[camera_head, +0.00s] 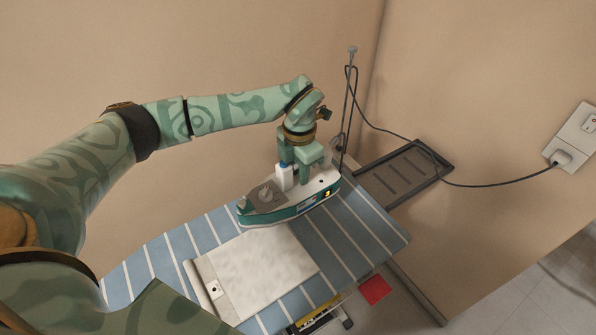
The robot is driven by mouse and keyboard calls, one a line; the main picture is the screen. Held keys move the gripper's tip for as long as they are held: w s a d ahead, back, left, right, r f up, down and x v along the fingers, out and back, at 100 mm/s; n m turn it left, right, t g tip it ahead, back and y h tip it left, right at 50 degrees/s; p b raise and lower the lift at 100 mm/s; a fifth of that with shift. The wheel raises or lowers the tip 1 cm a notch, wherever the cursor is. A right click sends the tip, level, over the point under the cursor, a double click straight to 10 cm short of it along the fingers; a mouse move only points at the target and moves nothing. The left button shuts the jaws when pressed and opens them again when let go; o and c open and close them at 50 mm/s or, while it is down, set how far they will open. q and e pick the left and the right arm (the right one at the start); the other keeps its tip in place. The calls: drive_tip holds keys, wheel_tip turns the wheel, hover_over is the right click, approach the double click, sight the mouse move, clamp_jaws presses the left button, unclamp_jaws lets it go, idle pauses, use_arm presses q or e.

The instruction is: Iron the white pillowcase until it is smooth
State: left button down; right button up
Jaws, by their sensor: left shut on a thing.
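The white pillowcase (262,272) lies on the blue striped ironing board (342,230). Its surface looks faintly mottled, and its left edge shows a rolled or folded strip. The teal and grey iron (290,203) is at the pillowcase's far edge, its pointed end to the left. I cannot tell whether its sole touches the cloth or the board. My left gripper (300,160) is above the iron, shut on its handle. The handle is largely hidden by the gripper. My right gripper is not in view.
A grey cord runs from a thin upright rod (348,110) to a plug in the wall outlet (563,157). A dark slotted rest (405,172) is at the board's right end. A red square (374,290) shows below the board. Walls stand close behind.

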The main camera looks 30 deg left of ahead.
sight(300, 186)
use_arm(q)
drive_tip(key=shift+w+d+f+b, duration=0.15)
drive_tip(key=shift+f+b, duration=0.25)
wheel_tip(300, 186, down, 5)
drive_tip(key=b, duration=0.4)
drive_tip(key=shift+b, duration=0.35)
drive_tip(key=shift+r, duration=0.1)
